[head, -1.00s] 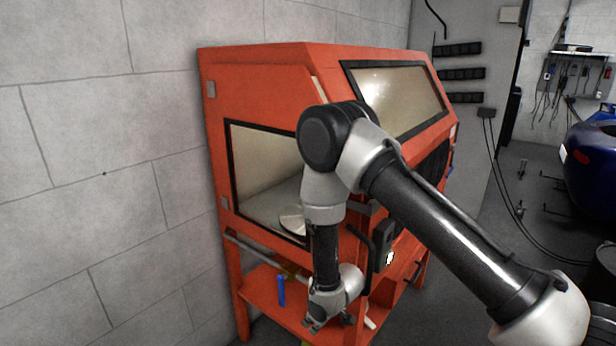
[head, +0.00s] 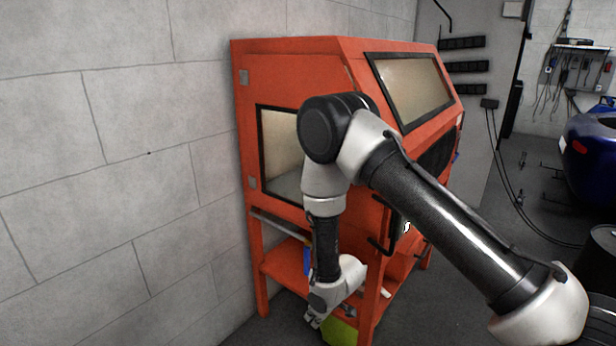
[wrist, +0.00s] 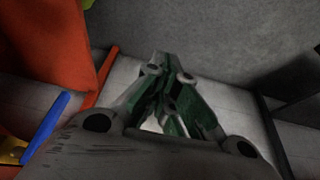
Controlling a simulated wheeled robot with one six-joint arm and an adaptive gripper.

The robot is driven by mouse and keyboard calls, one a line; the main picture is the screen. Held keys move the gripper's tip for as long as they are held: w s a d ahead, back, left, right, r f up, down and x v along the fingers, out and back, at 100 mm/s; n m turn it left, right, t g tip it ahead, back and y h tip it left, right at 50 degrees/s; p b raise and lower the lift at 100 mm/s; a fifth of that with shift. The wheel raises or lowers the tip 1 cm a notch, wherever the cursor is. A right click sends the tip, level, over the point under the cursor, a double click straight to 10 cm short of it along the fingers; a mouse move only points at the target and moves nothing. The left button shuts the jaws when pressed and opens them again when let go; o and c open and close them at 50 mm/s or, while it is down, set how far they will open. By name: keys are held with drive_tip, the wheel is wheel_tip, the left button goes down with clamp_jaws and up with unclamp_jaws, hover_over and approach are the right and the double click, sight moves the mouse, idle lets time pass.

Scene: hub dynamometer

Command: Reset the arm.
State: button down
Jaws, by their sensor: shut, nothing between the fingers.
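My arm reaches in from the right in the head view, bends at the elbow and hangs down in front of an orange cabinet (head: 290,75). My gripper (head: 314,322) is at the bottom of the arm, low beside the cabinet's legs and lower shelf. In the wrist view my gripper (wrist: 165,62) shows its green-grey fingers closed together, with nothing visible between them. The gripper looks apart from the cabinet, but the exact gap is hard to tell.
A grey block wall (head: 100,170) stands at the left. A yellow-green object (head: 340,331) is near the gripper, partly hidden. A blue handle (wrist: 45,128) and red cabinet parts show in the wrist view. A blue car (head: 590,150) is at the far right, with open floor before it.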

drive_tip(key=s+d+r+g+h, duration=0.2)
drive_tip(key=s+d+g+h, duration=0.15)
drive_tip(key=s+d, duration=0.45)
drive_tip(key=s+d+r+m+g, duration=0.15)
drive_tip(key=d+r, duration=0.25)
drive_tip(key=r, duration=0.4)
drive_tip(key=d+r+m+t+h, duration=0.1)
drive_tip(key=d+r+m, duration=0.1)
drive_tip(key=d+r, duration=0.5)
drive_tip(key=s+d+r+m+g, duration=0.1)
drive_tip(key=d+r, duration=0.1)
drive_tip(key=r, duration=0.8)
drive_tip(key=s+d+r+m+t, duration=0.2)
drive_tip(key=s+d+r, duration=0.1)
drive_tip(key=r, duration=0.4)
drive_tip(key=s+d+r+m+t, duration=0.2)
drive_tip(key=s+d+r, duration=0.2)
drive_tip(key=d+r, duration=0.2)
drive_tip(key=s+d+r+m+t+y, duration=0.1)
drive_tip(key=s+d+r+m+t, duration=0.1)
drive_tip(key=r, duration=0.7)
drive_tip(key=s+d, duration=0.1)
drive_tip(key=d, duration=0.1)
drive_tip(key=shift+s+d+r+t, duration=0.15)
drive_tip(key=shift+s+d+t, duration=0.15)
drive_tip(key=shift+d, duration=0.05)
